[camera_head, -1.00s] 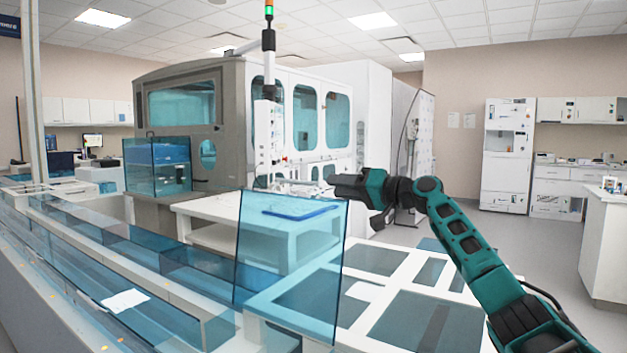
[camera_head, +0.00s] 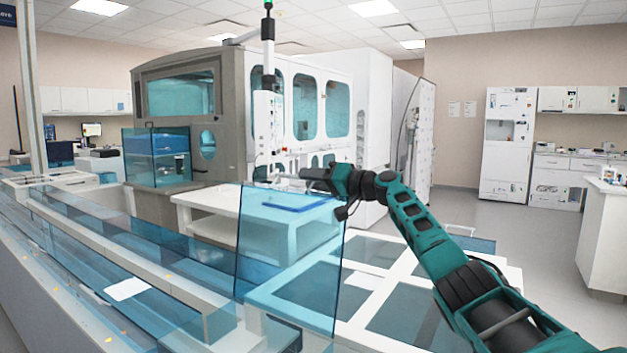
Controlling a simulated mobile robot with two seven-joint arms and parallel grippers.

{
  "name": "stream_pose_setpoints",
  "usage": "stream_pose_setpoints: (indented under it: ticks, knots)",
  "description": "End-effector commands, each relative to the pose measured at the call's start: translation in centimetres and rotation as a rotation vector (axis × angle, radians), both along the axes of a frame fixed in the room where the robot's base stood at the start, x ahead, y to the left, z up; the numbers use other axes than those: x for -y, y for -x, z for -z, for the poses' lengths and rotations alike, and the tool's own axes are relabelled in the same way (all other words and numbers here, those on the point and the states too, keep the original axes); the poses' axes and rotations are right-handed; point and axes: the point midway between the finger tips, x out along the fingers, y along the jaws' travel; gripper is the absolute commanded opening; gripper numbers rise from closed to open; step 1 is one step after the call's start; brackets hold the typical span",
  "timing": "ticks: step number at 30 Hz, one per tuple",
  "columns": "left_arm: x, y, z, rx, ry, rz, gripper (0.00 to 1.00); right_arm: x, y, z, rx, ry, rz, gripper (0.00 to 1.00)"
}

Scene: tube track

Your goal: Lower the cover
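The cover is a clear blue panel (camera_head: 285,262) that stands nearly upright at the right end of the tube track (camera_head: 110,245). My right gripper (camera_head: 288,181) comes in from the right and is at the panel's top edge, pointing left. I cannot tell whether it touches the panel, and its fingers are too small and dark to read as open or shut. My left gripper is out of view.
A white table with a blue tray (camera_head: 290,202) stands behind the panel. A white frame with blue-glass panes (camera_head: 375,285) lies to the right, under my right arm. A large grey and white machine (camera_head: 235,110) fills the back. The floor at right is clear.

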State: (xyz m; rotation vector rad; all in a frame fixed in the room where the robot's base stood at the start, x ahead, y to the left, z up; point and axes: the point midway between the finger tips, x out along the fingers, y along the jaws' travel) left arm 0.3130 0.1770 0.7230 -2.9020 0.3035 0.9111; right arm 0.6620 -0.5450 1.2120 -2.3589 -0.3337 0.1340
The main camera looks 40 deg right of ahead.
Motion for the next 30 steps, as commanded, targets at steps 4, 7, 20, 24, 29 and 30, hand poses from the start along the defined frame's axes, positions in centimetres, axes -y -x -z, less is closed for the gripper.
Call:
stream_pose_setpoints:
  ticks: [4,7,20,24,29,30]
  knots:
    - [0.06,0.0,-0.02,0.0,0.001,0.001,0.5,0.02,0.02,0.0,0.0,0.0,0.0,0.2]
    - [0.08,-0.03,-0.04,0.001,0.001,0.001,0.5,0.02,0.03,0.0,0.0,0.0,0.0,0.1]
    - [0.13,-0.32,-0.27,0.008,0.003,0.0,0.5,0.06,0.05,0.01,-0.001,-0.001,0.001,0.0]
    - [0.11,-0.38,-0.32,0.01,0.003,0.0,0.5,0.05,0.05,0.02,-0.001,0.0,0.001,0.0]
    - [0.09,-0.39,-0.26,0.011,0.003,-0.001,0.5,-0.1,0.09,0.02,0.001,0.005,0.001,0.0]
    - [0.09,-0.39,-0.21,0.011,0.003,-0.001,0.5,-0.21,0.12,0.04,0.002,0.008,0.001,0.0]
